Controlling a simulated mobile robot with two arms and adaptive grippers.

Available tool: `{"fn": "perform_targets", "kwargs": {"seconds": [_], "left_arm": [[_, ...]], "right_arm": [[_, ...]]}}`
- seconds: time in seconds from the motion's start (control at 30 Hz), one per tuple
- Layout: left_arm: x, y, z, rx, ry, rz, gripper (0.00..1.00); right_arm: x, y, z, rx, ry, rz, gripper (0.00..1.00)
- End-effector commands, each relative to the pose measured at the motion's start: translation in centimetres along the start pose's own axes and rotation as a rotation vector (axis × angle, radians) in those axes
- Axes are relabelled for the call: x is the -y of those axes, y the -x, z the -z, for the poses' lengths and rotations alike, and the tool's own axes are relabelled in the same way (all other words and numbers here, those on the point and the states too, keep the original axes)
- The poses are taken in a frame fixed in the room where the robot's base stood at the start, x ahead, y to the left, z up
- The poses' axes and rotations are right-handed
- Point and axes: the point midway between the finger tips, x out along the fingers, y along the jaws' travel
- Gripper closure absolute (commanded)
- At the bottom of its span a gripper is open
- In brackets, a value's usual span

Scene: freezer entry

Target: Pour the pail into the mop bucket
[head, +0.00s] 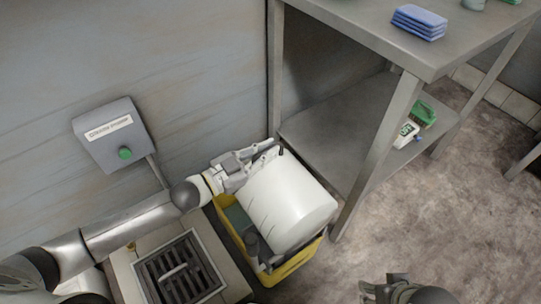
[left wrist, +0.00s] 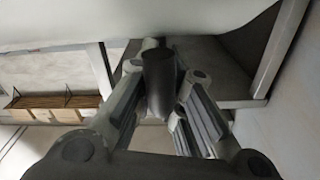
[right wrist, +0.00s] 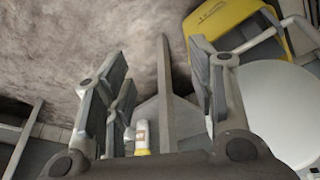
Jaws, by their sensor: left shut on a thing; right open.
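The white pail (head: 287,203) is strongly tilted above the yellow mop bucket (head: 292,268) in the head view and covers much of its top. Whether anything is flowing from the pail is not visible. My left gripper (head: 262,157) is shut on the pail's dark grip (left wrist: 158,80), at the pail's upper side. The pail (left wrist: 150,18) fills the top of the left wrist view. My right gripper (right wrist: 160,82) is open and empty, apart from the pail (right wrist: 275,105) and bucket (right wrist: 232,18). It shows partly at the bottom edge of the head view (head: 385,290).
A steel table (head: 375,38) with a lower shelf stands right behind the bucket, its near leg close to the pail. Blue folded cloths (head: 419,22) lie on top. A floor drain grate (head: 178,272) is left of the bucket. A grey wall box (head: 112,135) hangs above.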

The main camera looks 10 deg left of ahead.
Motion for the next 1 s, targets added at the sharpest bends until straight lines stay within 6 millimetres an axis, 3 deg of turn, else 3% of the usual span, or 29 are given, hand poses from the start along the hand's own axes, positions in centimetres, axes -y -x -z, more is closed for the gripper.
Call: {"fn": "perform_targets", "kwargs": {"seconds": [0.33,1.0], "left_arm": [[2.6,0.0,-0.6,-0.004,0.098,0.003,1.00],[5.1,0.0,-1.3,-0.004,0.208,0.005,1.00]], "right_arm": [[0.2,-0.7,1.8,-0.089,0.003,0.003,0.49],[0.9,-0.6,7.0,-0.315,0.010,0.016,0.49]]}}
